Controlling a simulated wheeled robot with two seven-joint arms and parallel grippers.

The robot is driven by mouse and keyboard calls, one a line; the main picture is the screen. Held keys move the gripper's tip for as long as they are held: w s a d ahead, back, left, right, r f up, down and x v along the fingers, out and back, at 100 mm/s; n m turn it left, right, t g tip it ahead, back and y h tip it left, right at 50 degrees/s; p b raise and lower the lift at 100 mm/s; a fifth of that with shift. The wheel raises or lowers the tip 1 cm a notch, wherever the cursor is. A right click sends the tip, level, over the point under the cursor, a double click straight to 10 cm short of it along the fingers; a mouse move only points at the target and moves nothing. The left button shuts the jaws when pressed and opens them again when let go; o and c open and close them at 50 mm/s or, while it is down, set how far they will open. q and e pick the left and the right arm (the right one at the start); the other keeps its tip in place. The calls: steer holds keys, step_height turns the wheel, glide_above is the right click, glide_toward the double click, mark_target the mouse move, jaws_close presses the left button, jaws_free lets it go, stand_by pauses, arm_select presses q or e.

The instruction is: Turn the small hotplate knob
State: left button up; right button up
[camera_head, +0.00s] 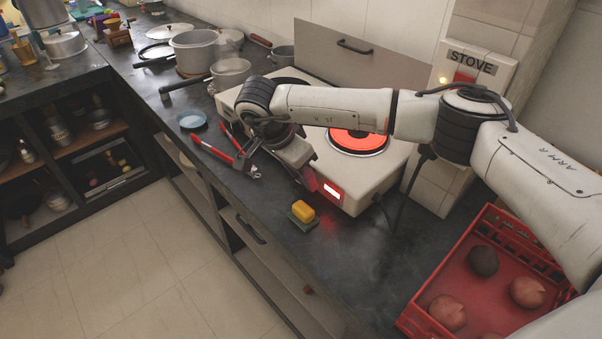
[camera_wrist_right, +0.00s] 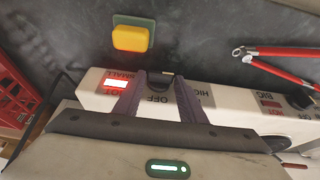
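The hotplate (camera_head: 378,176) is a cream box on the counter with a glowing red ring (camera_head: 357,141). Its front panel (camera_wrist_right: 215,97) shows a lit SMALL HOT lamp (camera_wrist_right: 115,83) and the labels OFF and HIGH. The small knob (camera_wrist_right: 161,75) is dark and sits between my right gripper's two fingertips in the wrist view. My right gripper (camera_head: 312,180) is at the panel in the head view, where it hides the knob. The fingers stand apart at either side of the knob; I cannot tell whether they press on it. My left gripper is not in view.
A yellow sponge on a green pad (camera_head: 303,210) lies in front of the hotplate. The big knob (camera_wrist_right: 299,101) is further along the panel. A red crate (camera_head: 470,262) with round vegetables stands right.

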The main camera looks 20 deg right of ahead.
steer(key=c, duration=0.5)
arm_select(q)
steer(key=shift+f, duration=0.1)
arm_select(e)
steer(key=shift+c, duration=0.2)
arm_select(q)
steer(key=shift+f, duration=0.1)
arm_select(e)
steer(key=shift+s+d+f+t+b, duration=0.1)
steer(key=shift+s+t+b, duration=0.1)
steer(key=shift+t+b, duration=0.5)
steer(key=t+b, duration=0.1)
steer(key=b, duration=0.3)
steer(key=s+f+m+t+y+b, duration=0.1)
steer(key=t+b, duration=0.1)
steer(key=b, duration=0.2)
steer(key=shift+d+y, duration=0.15)
steer(key=shift+y, duration=0.15)
steer(key=shift+t+b, duration=0.4)
steer(key=shift+b, duration=0.25)
steer(key=shift+s+r+t+b, duration=0.15)
steer(key=shift+t+b, duration=0.15)
steer(key=shift+b, duration=0.6)
steer(key=shift+r+b, duration=0.15)
steer(key=shift+b, duration=0.4)
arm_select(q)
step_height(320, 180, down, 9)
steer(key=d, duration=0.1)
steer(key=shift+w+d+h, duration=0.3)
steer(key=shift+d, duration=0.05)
